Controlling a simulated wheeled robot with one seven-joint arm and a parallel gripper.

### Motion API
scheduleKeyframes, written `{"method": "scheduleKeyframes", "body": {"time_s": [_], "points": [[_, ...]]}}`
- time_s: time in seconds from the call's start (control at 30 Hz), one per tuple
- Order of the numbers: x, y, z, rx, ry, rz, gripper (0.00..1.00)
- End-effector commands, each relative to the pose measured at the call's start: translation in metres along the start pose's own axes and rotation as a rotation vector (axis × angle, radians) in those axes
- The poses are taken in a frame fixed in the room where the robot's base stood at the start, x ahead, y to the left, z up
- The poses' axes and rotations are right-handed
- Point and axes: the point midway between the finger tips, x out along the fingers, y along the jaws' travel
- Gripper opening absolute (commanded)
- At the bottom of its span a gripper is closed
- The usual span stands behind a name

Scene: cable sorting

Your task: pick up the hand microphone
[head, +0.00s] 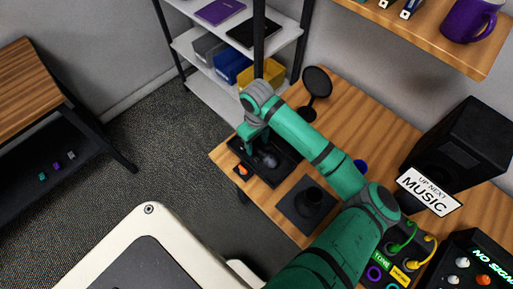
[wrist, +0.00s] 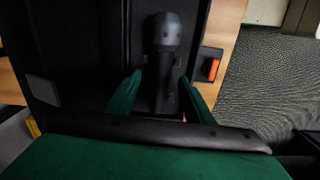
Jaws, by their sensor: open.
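The hand microphone (wrist: 165,32) lies in a black tray (head: 282,174), its rounded grey head toward the top of the wrist view and its dark body running down between my fingers. In the head view its grey head (head: 268,160) shows in the tray just beside my gripper (head: 249,143). In the wrist view my gripper (wrist: 160,78) is open, with one green finger on each side of the dark body. I cannot tell whether either finger touches it. The lower end of the microphone is hidden by my gripper.
An orange-marked dark item (wrist: 212,68) sits at the tray's edge. On the desk (head: 355,138) stand a round black disc on a stand (head: 316,82), a dark square base with a cylinder (head: 308,203) and a black speaker (head: 462,145). A shelf (head: 205,85) stands behind.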

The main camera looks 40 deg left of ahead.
Motion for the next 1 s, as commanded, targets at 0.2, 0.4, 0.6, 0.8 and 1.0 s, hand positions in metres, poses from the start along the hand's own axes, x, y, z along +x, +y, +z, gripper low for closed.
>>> {"method": "scheduleKeyframes", "body": {"time_s": [0.2, 0.4, 0.6, 0.8, 1.0], "points": [[0.023, 0.0, 0.0, -0.001, 0.0, 0.001, 0.48], [0.026, -0.001, -0.001, -0.002, 0.001, 0.001, 0.48], [0.025, -0.002, -0.002, -0.004, 0.001, 0.001, 0.17], [0.025, -0.002, -0.003, -0.007, 0.001, 0.001, 0.0], [0.024, -0.001, -0.001, -0.002, 0.002, 0.001, 0.0]]}}
